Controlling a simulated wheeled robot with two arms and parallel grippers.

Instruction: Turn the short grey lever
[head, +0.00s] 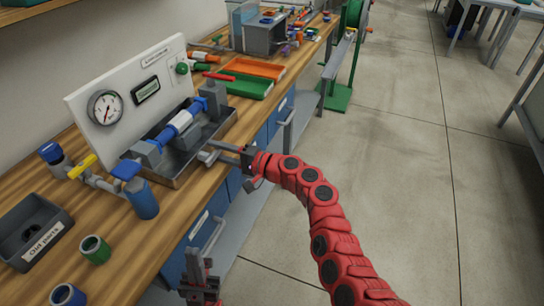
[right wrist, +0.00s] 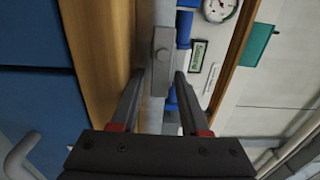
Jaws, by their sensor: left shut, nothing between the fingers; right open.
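In the right wrist view a grey lever (right wrist: 163,52) with a bolt head near its middle lies between and just beyond the fingertips. My right gripper (right wrist: 161,78) is open around its lower part; I cannot tell whether either finger touches it. In the head view my right gripper (head: 208,154) reaches from the right to the front edge of the skid's grey tray, and its fingers largely hide the lever there. My left gripper (head: 198,268) is low in front of the blue cabinet, shut and empty, away from the skid.
A white panel (head: 132,92) with a gauge (head: 105,107) stands behind the blue and grey pipe (head: 174,131). A yellow-handled valve (head: 82,166) and blue cylinder (head: 142,198) are to the left. A black bin (head: 33,228) is at the near left.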

